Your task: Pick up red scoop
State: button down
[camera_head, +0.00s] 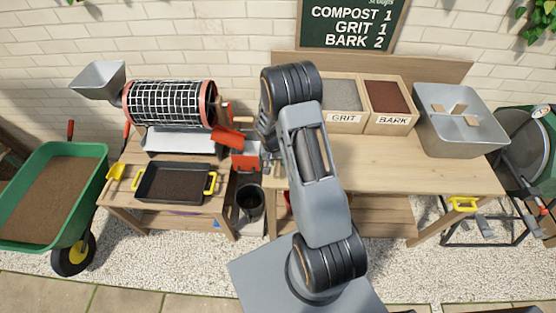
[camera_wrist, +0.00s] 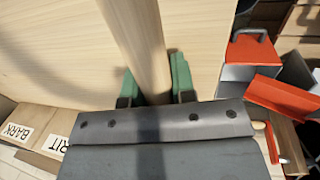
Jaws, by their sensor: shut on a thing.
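In the wrist view, my gripper (camera_wrist: 155,82) is shut on a pale wooden round handle (camera_wrist: 138,35), with a green-padded finger on each side. The handle runs up out of the picture, over a light wooden surface. Its far end is out of view, so I cannot tell from this view whether it belongs to the red scoop. In the head view my arm hides the gripper and what it holds. No red scoop can be clearly made out.
Red-and-grey parts (camera_wrist: 280,95) stand right of the gripper, by the drum sieve (camera_head: 170,104). The grit bin (camera_head: 343,103), bark bin (camera_head: 388,105) and grey tub (camera_head: 460,140) line the bench back. A black tray (camera_head: 175,166) sits left. The bench (camera_head: 400,178) has clear room in front.

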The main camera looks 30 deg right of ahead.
jog(key=shift+r, duration=0.45)
jog(key=s+r+b, duration=0.3)
jog(key=s+r, duration=0.8)
jog(key=s, duration=0.3)
jog(key=shift+a+r, duration=0.15)
jog(key=shift+r, duration=0.15)
